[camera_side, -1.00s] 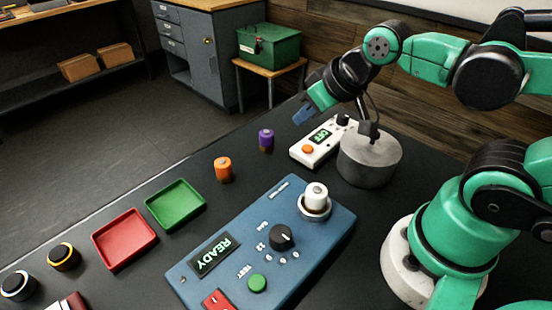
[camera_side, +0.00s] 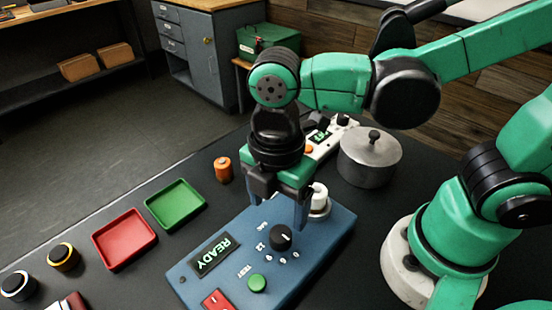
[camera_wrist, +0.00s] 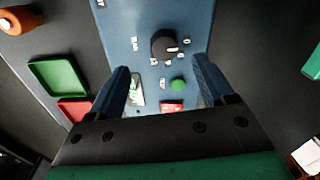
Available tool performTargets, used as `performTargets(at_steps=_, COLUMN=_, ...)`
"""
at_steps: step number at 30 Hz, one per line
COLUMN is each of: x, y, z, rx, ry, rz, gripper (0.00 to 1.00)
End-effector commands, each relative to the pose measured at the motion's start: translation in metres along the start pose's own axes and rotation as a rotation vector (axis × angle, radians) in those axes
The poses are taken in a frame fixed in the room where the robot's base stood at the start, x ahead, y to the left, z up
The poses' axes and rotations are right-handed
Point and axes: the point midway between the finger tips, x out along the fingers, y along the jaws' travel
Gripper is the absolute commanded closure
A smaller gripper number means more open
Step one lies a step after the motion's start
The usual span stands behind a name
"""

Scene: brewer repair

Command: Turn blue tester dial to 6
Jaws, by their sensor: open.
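The blue tester (camera_side: 320,238) lies on the dark table, with a black dial (camera_side: 280,237) near its middle and small white numbers around it. The dial also shows in the wrist view (camera_wrist: 165,45), ahead of the fingers, with a white pointer mark. The tester's display (camera_side: 212,255) reads READY. A white cylinder stands in its round socket (camera_side: 319,204). My gripper (camera_side: 278,218) is open and empty above the tester, just behind the dial in the side view. In the wrist view my gripper (camera_wrist: 162,85) has its two blue fingers apart, and the dial is not between them.
A green button (camera_side: 257,283) and a red switch (camera_side: 216,300) sit on the tester's near end. A lidded metal pot (camera_side: 370,158) and a white device (camera_side: 328,142) stand behind.

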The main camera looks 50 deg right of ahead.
Motion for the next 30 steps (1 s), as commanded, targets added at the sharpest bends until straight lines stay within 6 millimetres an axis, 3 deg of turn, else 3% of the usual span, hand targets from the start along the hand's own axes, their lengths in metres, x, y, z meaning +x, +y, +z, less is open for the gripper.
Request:
performTargets(at_steps=3, x=0.005, y=-0.003, z=-0.005, rx=-0.072, ry=-0.012, rz=-0.024, gripper=0.25)
performTargets(at_steps=18, x=0.051, y=-0.004, z=-0.004, rx=-0.067, ry=-0.01, rz=-0.021, gripper=0.25)
performTargets(at_steps=30, x=0.057, y=-0.004, z=-0.003, rx=-0.065, ry=-0.01, rz=-0.02, gripper=0.25)
